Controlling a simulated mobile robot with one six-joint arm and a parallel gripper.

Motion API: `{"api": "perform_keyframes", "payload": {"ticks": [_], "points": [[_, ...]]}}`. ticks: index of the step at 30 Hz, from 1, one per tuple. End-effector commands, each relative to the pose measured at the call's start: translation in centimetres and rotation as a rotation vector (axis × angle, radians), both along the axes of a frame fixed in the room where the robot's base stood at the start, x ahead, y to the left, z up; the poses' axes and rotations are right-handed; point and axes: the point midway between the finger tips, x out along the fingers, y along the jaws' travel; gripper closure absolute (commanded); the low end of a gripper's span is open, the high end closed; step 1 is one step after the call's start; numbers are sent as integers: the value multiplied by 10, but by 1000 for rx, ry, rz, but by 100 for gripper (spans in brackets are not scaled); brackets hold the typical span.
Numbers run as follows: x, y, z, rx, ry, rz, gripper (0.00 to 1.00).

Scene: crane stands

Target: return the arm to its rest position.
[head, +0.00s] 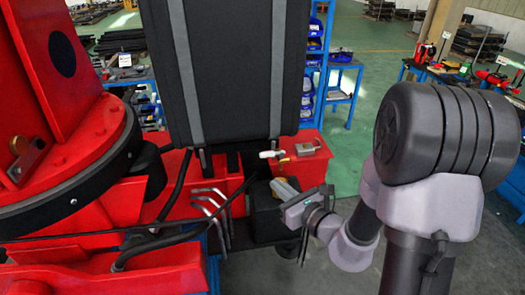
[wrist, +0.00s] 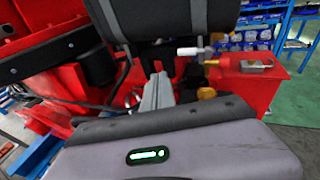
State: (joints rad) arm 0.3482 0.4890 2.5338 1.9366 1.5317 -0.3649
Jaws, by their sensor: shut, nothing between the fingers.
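My gripper (head: 280,185) is in the lower middle of the head view, at the end of my grey arm, which reaches in from the right. Its fingers point left toward the red crane stand (head: 165,275) and are shut with nothing between them. The fingers also show in the wrist view (wrist: 155,88), close together above the grey wrist housing. A white-handled valve with a brass fitting (head: 272,154) is just beyond and above the fingertips, apart from them in the picture. It also shows in the wrist view (wrist: 192,51).
A black tank with grey straps (head: 235,70) stands above and behind the gripper. Bent metal bars (head: 210,205) and black hoses (head: 165,240) are to its left. A blue shelf rack (head: 318,80) and green floor (head: 350,155) are behind. Tool tables stand at right.

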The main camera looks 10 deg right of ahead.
Motion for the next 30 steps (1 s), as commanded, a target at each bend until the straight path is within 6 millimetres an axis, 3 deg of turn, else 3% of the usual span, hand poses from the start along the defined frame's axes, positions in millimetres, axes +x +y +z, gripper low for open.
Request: {"api": "perform_keyframes", "payload": {"ticks": [2, 5, 8, 9, 11, 12, 15, 18, 21, 23, 30], "points": [[-1, 4, 0, -5, -5, 16, 100], [-15, 44, -4, -68, -54, 189, 100], [-72, 117, -25, -271, -147, 560, 100], [-106, 140, -43, -399, -185, 727, 100], [-158, 157, -81, -637, -238, 958, 100], [-189, 155, -111, -823, -271, 1092, 100], [-233, 121, -170, -1296, -329, 1303, 100], [-244, 78, -196, -1688, -356, 1373, 100], [-245, 51, -197, -1929, -363, 1375, 100], [-244, 42, -194, -1996, -361, 1371, 100], [-244, 39, -187, -2019, -358, 1372, 100]]}}
